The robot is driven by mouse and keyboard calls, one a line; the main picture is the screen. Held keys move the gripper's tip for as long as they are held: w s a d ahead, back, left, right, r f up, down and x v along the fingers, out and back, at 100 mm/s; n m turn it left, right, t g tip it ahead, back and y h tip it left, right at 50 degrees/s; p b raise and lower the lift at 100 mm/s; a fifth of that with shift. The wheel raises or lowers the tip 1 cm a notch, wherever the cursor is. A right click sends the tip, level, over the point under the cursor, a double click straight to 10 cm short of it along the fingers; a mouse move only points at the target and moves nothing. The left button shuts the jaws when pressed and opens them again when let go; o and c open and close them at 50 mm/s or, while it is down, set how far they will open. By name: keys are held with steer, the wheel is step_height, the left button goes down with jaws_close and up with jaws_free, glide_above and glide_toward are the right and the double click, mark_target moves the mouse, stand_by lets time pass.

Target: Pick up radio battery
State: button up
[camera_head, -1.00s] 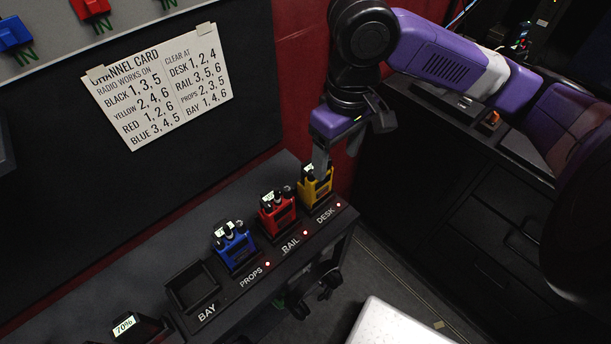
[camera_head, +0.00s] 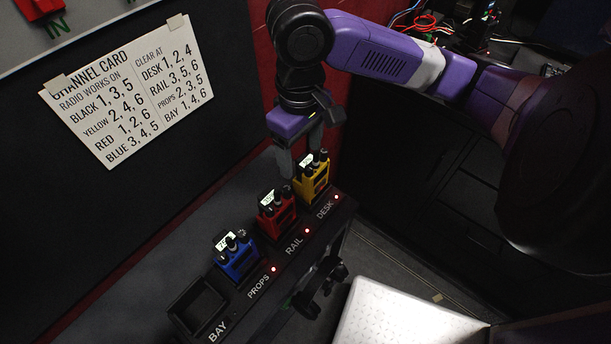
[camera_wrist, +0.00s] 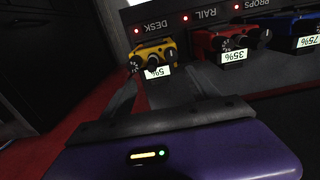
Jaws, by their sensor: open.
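Three radios stand in labelled slots of a black charger rack (camera_head: 262,287). The yellow radio (camera_head: 313,178) is in the DESK slot, the red radio (camera_head: 277,212) in RAIL and the blue radio (camera_head: 237,258) in PROPS. In the wrist view the yellow radio (camera_wrist: 158,54) reads 5%, the red radio (camera_wrist: 222,44) 35% and the blue radio (camera_wrist: 296,30) 75%. My gripper (camera_head: 301,165) is open and empty, pointing down just behind and above the yellow and red radios. In the wrist view its fingers (camera_wrist: 168,88) reach toward the yellow radio. No separate battery can be made out.
The BAY slot (camera_head: 197,306) is empty. A channel card (camera_head: 128,90) hangs on the dark wall behind the rack. A white surface (camera_head: 400,318) lies at the front right. Dark drawers (camera_head: 455,215) and loose cables (camera_head: 420,20) are at the right.

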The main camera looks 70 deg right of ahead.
step_height(320, 180, down, 2)
steer(key=shift+f, duration=0.15)
jaws_close()
stand_by(0.3)
